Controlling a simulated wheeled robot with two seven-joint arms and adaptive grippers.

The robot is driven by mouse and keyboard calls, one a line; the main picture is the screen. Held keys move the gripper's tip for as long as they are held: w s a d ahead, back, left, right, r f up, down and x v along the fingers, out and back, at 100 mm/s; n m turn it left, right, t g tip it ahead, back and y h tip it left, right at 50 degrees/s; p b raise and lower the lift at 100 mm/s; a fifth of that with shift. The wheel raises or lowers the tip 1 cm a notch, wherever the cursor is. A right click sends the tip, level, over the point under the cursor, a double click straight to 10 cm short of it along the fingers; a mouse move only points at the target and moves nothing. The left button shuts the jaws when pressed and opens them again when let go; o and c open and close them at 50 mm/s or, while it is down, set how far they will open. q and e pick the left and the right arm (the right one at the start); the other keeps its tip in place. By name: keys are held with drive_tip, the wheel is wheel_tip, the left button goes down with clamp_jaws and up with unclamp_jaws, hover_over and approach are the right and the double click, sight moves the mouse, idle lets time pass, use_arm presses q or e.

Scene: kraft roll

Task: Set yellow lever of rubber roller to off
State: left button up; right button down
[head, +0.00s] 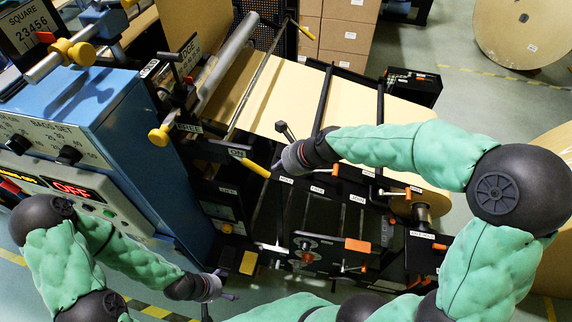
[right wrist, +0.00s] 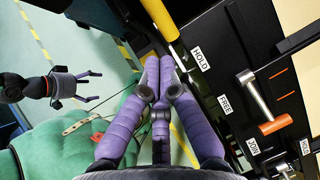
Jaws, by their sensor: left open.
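The yellow lever (head: 256,168) sticks out from the black machine frame, beside an "ON" label (head: 238,153). In the right wrist view the yellow lever (right wrist: 160,18) runs in from the top edge, just beyond my fingertips. My right gripper (head: 277,170) is close to the lever's free end in the head view. Its purple fingers (right wrist: 159,62) are together with nothing seen between them; I cannot tell whether they touch the lever. I cannot read an "OFF" label by the lever. My left gripper (head: 226,285) is open and empty, low by the machine; it also shows in the right wrist view (right wrist: 88,88).
A blue cabinet (head: 140,130) with a red "OFF" display (head: 70,188) stands at left. An orange-handled lever (right wrist: 272,125) sits near labels right of my right gripper. Brown paper web (head: 290,95) runs behind it. Open floor (head: 455,90) lies at upper right.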

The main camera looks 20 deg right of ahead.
sight(263, 175)
drive_tip(key=b+x, duration=0.2)
drive_tip(key=x, duration=0.5)
drive_tip(key=shift+w+a+f, duration=0.2)
drive_tip(key=shift+f, duration=0.1)
drive_tip(key=f+b, duration=0.1)
drive_tip(key=b, duration=0.3)
drive_tip(key=shift+w+a+f+y, duration=0.1)
drive_tip(key=shift+f+y, duration=0.05)
drive_tip(key=shift+y, duration=0.15)
drive_tip(key=w+a+f+t+y+b, duration=0.1)
drive_tip(key=f+b, duration=0.4)
drive_tip(key=b, duration=0.8)
drive_tip(key=w+a+y, duration=0.1)
drive_tip(key=a, duration=0.1)
drive_tip(key=shift+w+a+f+t, duration=0.15)
drive_tip(key=shift+w+a+t, duration=0.1)
drive_tip(key=shift+a+t, duration=0.15)
